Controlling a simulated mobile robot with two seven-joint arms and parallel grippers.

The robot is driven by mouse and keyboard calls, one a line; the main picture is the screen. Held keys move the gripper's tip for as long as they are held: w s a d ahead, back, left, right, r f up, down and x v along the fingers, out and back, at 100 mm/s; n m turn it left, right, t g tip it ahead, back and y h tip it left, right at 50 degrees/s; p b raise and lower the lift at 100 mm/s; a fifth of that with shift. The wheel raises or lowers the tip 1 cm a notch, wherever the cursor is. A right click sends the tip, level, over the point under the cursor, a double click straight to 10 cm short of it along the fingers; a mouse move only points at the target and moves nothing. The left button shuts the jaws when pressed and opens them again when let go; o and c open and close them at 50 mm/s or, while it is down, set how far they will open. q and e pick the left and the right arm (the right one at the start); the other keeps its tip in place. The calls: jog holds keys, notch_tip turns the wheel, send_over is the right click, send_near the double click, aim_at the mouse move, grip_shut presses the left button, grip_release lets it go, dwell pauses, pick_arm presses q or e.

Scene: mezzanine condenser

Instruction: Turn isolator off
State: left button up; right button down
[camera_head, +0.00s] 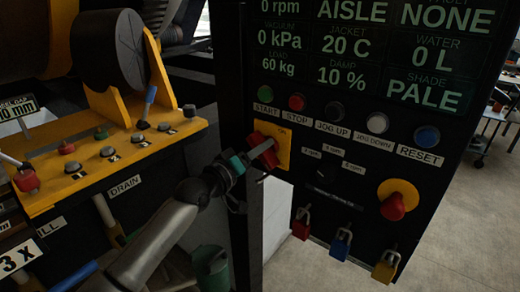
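The isolator is a red rotary handle (262,157) on a yellow plate (284,151), on the left edge of the black control panel. My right gripper is not in view.
Above the isolator are buttons including START (265,93) and STOP (297,102). A red emergency button (393,206) is at lower right. Red, blue and yellow padlocks (341,243) hang along the panel bottom. A yellow control console (100,160) stands at left.

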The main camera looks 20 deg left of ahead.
pick_arm(q)
jog(key=shift+o, duration=1.3)
jog(key=b+v, duration=0.1)
jog(key=v, duration=1.4)
jog(key=shift+s, duration=0.15)
